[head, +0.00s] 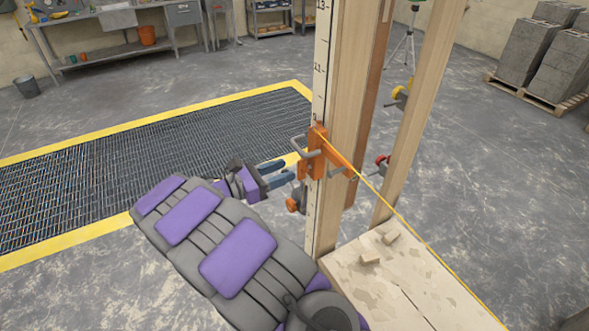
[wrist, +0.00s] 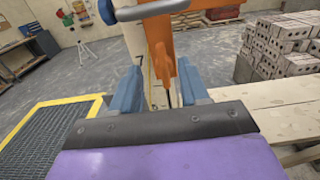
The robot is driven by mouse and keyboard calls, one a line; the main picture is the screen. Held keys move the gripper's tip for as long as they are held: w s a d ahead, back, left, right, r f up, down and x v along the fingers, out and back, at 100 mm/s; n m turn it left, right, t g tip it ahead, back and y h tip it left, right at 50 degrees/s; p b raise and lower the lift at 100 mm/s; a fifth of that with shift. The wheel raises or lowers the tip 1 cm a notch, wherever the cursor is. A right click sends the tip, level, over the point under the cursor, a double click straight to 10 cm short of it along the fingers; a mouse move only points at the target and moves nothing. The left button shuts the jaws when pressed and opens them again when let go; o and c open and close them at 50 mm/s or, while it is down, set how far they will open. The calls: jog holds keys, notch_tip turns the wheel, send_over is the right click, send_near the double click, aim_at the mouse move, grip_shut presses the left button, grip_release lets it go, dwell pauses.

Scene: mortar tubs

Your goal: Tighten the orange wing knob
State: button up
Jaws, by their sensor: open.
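An orange clamp bracket (head: 312,155) with a bent grey handle (head: 303,146) sits on a white measuring staff (head: 320,70) beside a wooden post. The orange wing knob (head: 293,204) shows low on the staff's left side, partly dark and small. My gripper (head: 289,170) is open just left of the bracket, its blue fingers pointing at the staff, above the knob. In the wrist view, my gripper (wrist: 158,70) has a finger on each side of an orange part (wrist: 160,62) and the staff's edge; I cannot tell whether they touch. The grey handle (wrist: 150,10) crosses above.
A yellow string (head: 400,215) runs from the bracket to the lower right, over a wooden board (head: 345,275) with small chips. A second timber (head: 420,110) slants behind. A yellow-edged floor grate (head: 150,150) lies left. Blocks (wrist: 280,55) stand at right.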

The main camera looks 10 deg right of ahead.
aim_at(298, 166)
jog(key=x, duration=0.4)
jog(key=shift+w+d+b, duration=0.1)
jog(key=shift+d+b, duration=0.25)
grip_shut()
